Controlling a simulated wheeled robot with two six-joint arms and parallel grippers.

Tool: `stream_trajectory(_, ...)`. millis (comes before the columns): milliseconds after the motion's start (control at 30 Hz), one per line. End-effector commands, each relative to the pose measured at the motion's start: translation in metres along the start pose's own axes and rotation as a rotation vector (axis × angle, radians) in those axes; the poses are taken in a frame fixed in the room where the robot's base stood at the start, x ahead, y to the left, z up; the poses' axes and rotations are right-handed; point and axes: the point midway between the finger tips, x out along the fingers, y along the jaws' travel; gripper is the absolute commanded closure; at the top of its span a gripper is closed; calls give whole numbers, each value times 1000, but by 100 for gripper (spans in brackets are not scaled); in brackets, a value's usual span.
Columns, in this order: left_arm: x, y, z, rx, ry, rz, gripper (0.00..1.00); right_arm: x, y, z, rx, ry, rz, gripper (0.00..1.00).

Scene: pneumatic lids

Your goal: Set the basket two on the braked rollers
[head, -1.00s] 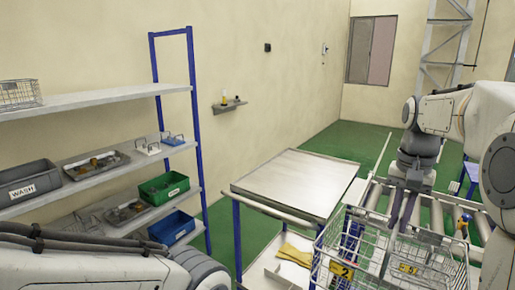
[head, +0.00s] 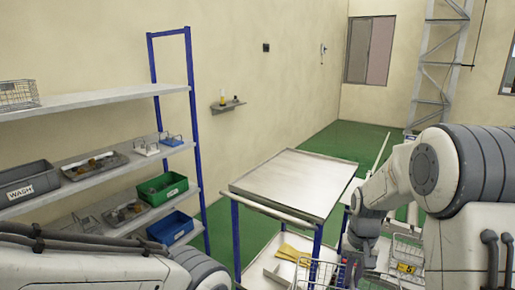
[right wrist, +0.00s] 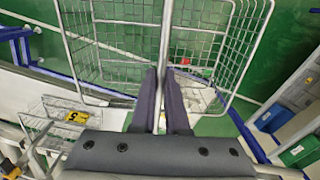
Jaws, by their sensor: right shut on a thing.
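A wire basket (head: 318,274), the one that showed label 2 a second ago, is at the bottom of the head view, partly cut off. My right gripper (head: 353,266) is at its right side. In the right wrist view my right gripper (right wrist: 165,74) is shut on a rim wire of this basket (right wrist: 215,28), whose mesh hangs open around the fingers. A second wire basket with yellow label 5 (head: 406,267) stands to the right, and it shows in the wrist view (right wrist: 72,118). The rollers are mostly hidden behind my right arm. My left gripper is out of view.
A shelf rack (head: 100,172) with bins lines the left wall. Green floor is free between them.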

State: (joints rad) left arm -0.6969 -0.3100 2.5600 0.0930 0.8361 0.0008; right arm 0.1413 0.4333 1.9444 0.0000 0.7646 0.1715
Motion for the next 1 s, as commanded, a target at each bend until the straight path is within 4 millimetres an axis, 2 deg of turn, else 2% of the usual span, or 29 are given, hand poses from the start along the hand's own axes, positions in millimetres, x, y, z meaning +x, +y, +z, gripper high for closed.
stream_trajectory(33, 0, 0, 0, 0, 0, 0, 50, 22, -7, 10, -41, -11, 2, 100)
stream_trajectory(200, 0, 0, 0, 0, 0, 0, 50, 81, -24, 38, -172, -10, 2, 100)
stream_trajectory(400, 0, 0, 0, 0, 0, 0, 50, 120, -33, 67, -274, -4, 1, 100)
stream_trajectory(600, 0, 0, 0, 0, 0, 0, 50, 133, -35, 78, -313, 0, 0, 100)
stream_trajectory(1000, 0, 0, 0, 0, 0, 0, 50, 134, -35, 78, -313, 2, 0, 100)
